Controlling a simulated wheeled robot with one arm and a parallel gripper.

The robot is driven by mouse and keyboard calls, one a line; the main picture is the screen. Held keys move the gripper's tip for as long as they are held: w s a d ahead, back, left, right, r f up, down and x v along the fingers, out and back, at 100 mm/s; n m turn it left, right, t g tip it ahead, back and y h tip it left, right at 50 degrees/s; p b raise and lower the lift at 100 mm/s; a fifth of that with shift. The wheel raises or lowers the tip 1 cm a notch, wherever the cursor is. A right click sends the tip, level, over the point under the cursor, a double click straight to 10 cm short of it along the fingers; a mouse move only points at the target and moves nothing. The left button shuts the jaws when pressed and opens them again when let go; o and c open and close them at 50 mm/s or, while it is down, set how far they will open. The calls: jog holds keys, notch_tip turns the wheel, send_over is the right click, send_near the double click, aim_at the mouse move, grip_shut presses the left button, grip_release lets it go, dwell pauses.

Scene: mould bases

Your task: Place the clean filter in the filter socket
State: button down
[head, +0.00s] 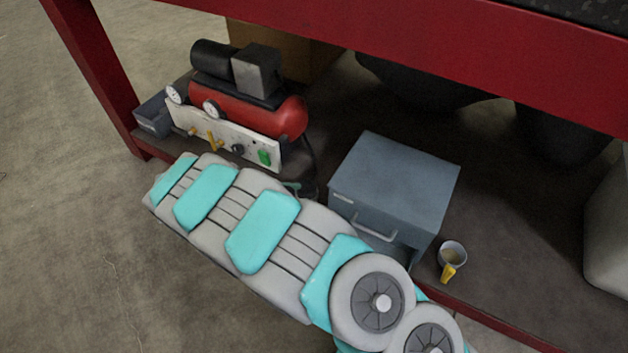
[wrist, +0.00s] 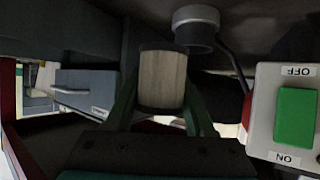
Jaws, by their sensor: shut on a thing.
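The clean filter (wrist: 161,80) is a pale beige cylinder with a dark cap, upright in the wrist view. My gripper (wrist: 160,92) is shut on it, with a dark green finger on each side. A round grey fitting (wrist: 195,27) shows just behind and to the right of the filter at the top of the wrist view; it may be the filter socket, but I cannot tell for sure. I cannot tell whether filter and fitting touch. In the head view my arm hides most of the gripper and the filter cannot be made out.
A switch box with a green button (wrist: 295,115) stands close on the right in the wrist view. The red compressor (head: 250,108) sits on the lower shelf behind its panel (head: 220,133). A grey drawer cabinet (head: 395,180) and a mug (head: 452,252) stand to the right.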

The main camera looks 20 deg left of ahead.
jog(key=w, duration=0.6)
jog(key=w+d, duration=0.1)
jog(key=w, duration=0.2)
jog(key=shift+d+f, duration=0.1)
jog(key=shift+f, duration=0.3)
jog(key=shift+w+f, duration=0.25)
jog(key=shift+f, duration=1.6)
jog(key=shift+c, duration=1.3)
grip_release()
jog(key=v, duration=1.2)
jog(key=shift+s, duration=0.1)
